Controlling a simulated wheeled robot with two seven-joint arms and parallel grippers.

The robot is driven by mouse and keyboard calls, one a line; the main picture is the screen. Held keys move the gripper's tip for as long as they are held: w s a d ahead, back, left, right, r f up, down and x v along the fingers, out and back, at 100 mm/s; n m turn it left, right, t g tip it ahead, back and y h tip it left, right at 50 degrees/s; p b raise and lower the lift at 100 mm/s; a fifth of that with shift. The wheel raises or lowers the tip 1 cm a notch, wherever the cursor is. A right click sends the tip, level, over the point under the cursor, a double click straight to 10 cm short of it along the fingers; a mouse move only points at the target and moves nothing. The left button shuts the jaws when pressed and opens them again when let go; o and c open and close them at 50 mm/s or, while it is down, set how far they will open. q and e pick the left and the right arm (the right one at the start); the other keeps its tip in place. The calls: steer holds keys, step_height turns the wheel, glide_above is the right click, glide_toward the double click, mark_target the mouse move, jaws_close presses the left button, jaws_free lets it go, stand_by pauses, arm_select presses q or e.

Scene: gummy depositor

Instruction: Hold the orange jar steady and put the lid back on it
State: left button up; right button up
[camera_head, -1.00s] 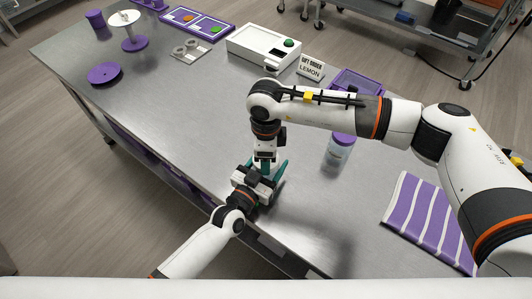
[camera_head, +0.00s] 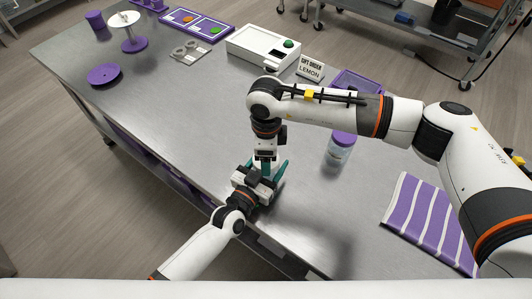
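No orange jar can be made out; my grippers and wrists cover the spot where they meet, so anything small between them is hidden. No loose lid for it can be made out either. My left gripper (camera_head: 270,180) is low over the table's front edge, its teal fingers pointing away from me. My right gripper (camera_head: 265,168) points straight down directly above and against the left one in the picture. Whether either is open or shut on something does not show. A clear jar with a purple lid (camera_head: 343,139) stands upright to the right of both grippers.
The steel table (camera_head: 170,115) is clear at left centre. A white box with a green button (camera_head: 265,48), a LEMON sign (camera_head: 311,69) and a purple tray (camera_head: 357,82) stand behind. A striped cloth (camera_head: 430,220) lies right. A purple disc (camera_head: 105,73) lies far left.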

arm_select(q)
steer(key=shift+a+f, duration=0.1)
steer(key=shift+f, duration=0.1)
arm_select(e)
step_height(320, 180, up, 4)
steer(key=shift+s+a, duration=0.15)
steer(key=shift+c, duration=0.4)
steer(key=n, duration=0.1)
steer(key=r+n, duration=0.1)
steer(key=n, duration=0.2)
steer(key=shift+r+n, duration=0.25)
steer(key=shift+n, duration=0.05)
steer(key=n, duration=0.2)
steer(key=r+n, duration=0.1)
steer(key=n, duration=0.1)
steer(key=r+n, duration=0.1)
steer(key=n, duration=0.1)
steer(key=shift+n, duration=0.3)
steer(key=shift+f, duration=0.15)
steer(key=shift+f, duration=3.9)
steer(key=shift+c, duration=0.3)
